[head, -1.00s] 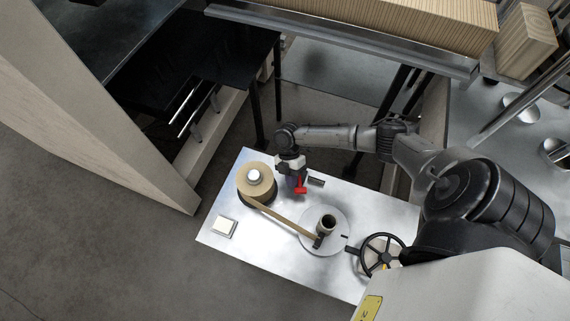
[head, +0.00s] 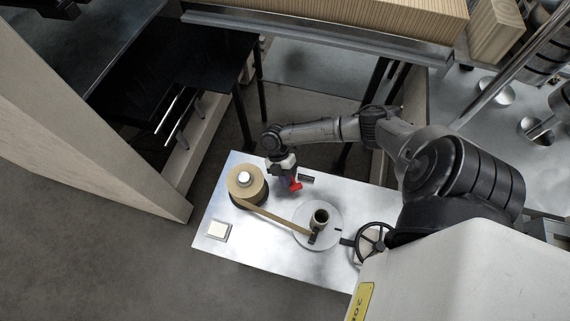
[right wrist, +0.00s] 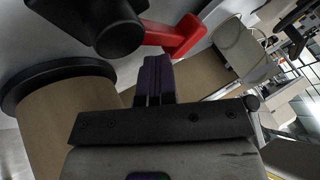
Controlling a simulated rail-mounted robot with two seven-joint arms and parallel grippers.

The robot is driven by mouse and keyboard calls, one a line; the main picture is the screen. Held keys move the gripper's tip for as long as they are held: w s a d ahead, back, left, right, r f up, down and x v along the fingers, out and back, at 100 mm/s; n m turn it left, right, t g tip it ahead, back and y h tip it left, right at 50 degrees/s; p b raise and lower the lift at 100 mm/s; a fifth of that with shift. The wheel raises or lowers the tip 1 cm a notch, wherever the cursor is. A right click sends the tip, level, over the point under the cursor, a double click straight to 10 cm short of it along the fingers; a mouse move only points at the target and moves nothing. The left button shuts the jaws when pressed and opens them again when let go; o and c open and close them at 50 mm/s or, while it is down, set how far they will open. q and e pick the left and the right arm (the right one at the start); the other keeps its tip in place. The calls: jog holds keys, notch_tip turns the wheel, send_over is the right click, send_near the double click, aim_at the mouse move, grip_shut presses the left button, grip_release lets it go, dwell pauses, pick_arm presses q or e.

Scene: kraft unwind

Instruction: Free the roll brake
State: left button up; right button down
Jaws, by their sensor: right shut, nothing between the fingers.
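The red brake lever (head: 296,186) sits on the metal bench (head: 270,262), just right of the brown kraft roll (head: 260,190). My right gripper (head: 288,183) points down at the lever and is shut and empty. In the right wrist view, its purple fingertips (right wrist: 155,82) are close to the red lever (right wrist: 180,38); whether they touch is unclear. A black cylinder (right wrist: 118,38) stands by the lever's left end. The kraft roll (right wrist: 60,125) is at lower left there. My left gripper is out of view.
A kraft strip (head: 272,216) runs from the roll to a dark core on a round plate (head: 303,240). A black handwheel (head: 388,236) is at the bench's right. A pale square pad (head: 218,230) lies at front left. A steel-edged timber stack (head: 330,20) lies behind.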

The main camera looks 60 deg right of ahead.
jog(key=b+v, duration=0.2)
jog(key=v, duration=1.1)
jog(key=shift+w+r, duration=0.2)
jog(key=shift+r, duration=0.15)
jog(key=shift+d, duration=0.15)
